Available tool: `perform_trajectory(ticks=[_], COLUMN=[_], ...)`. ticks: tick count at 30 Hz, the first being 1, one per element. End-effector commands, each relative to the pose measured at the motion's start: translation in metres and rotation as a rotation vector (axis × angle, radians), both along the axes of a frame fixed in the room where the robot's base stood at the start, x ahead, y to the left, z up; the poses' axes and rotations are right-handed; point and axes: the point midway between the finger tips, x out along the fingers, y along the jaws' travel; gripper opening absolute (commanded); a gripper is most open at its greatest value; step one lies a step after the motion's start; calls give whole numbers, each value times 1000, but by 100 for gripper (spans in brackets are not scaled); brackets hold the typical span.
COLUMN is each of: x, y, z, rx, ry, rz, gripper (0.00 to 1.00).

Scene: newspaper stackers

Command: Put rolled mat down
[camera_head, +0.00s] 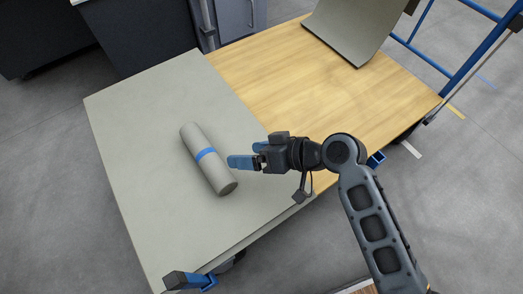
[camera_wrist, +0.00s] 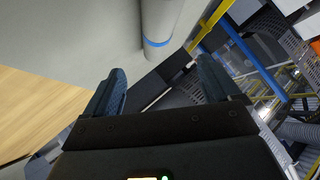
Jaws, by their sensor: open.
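The rolled mat (camera_head: 191,137) is a grey-beige cylinder with a blue band around its middle. It lies on the flat grey sheet (camera_head: 120,120) that covers the left part of the wooden table. My gripper (camera_head: 235,162) is just to the right of the mat, its blue fingers pointing left towards it. In the wrist view my gripper (camera_wrist: 160,88) shows two fingers spread wide with nothing between them. The rolled mat (camera_wrist: 157,25) is beyond the fingertips there, apart from them, with its blue band visible.
Bare wooden tabletop (camera_head: 310,85) lies right of the grey sheet. A curved grey sheet (camera_head: 345,28) stands at the table's far end. A blue frame (camera_head: 480,45) is at the far right. Dark cabinets (camera_head: 140,35) stand behind the table. A blue clamp-like part (camera_head: 190,279) is at the near corner.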

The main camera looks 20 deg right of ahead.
Motion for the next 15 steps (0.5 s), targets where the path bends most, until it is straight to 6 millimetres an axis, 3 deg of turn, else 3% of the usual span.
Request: perform_trajectory(ticks=[8,11,15], x=[-3,-16,-54], y=[-2,-11,-38], z=[-2,-12,-32], rx=[-4,-26,-96], ry=[2,6,3], rz=[-8,-50,-182], gripper=[90,90,90])
